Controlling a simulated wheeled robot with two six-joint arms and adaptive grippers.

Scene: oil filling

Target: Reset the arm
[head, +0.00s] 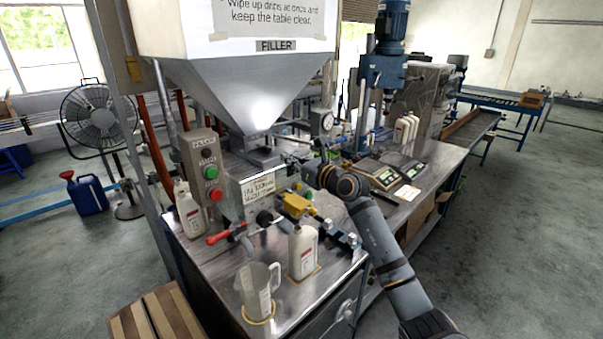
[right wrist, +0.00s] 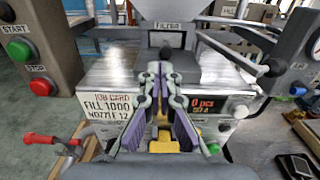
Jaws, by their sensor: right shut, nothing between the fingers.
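My right arm (head: 378,240) reaches in from the lower right of the head view and bends toward the filler. My right gripper (head: 300,165) is in front of the filler machine, above its front panel and the yellow part (head: 296,204). In the right wrist view the right gripper (right wrist: 162,72) has its fingers together, with nothing between them. It points at the filler, over the panel with the job card (right wrist: 108,105) and the red display (right wrist: 203,105). My left gripper is not in view.
A white bottle (head: 303,252) and a clear jug (head: 258,290) stand at the front of the metal table (head: 205,262). Another bottle (head: 188,210) stands at left, beside the start/stop box (head: 208,170). Scales (head: 380,178) lie to the right. The hopper (head: 245,85) hangs above.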

